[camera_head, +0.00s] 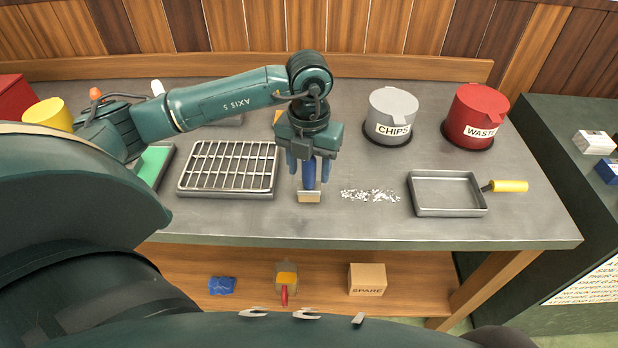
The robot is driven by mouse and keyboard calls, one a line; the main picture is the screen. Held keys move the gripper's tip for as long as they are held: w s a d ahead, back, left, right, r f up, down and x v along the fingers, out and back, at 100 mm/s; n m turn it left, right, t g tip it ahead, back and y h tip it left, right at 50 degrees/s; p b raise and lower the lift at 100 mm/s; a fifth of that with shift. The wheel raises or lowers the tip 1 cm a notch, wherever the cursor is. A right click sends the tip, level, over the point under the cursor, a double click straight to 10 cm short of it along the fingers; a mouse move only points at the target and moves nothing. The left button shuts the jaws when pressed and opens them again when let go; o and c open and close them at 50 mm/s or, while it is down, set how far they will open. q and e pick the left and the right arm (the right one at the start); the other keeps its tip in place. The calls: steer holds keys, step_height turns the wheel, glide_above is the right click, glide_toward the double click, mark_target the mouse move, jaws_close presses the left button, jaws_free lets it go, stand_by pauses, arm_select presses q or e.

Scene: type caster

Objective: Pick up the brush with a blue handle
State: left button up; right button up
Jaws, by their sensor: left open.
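The brush has a blue handle (309,176) and a pale, block-shaped head (309,197). It stands upright on the grey metal bench, handle up, near the middle front. My left gripper (308,166) points straight down over it. Its fingers are on either side of the blue handle, and the jaws are open. I cannot tell whether the fingers touch the handle. The gripper hides the top of the handle. My right gripper is not in view.
White chips (370,195) lie right of the brush, then a shallow pan (447,209) with a yellow handle. A wire rack (229,168) stands left. The grey CHIPS bin (390,112) and red WASTE bin (475,112) stand behind. A SPARE box (367,278) is on the lower shelf.

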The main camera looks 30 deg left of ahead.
arm_select(q)
steer(key=shift+f, duration=0.5)
steer(key=c, duration=1.1)
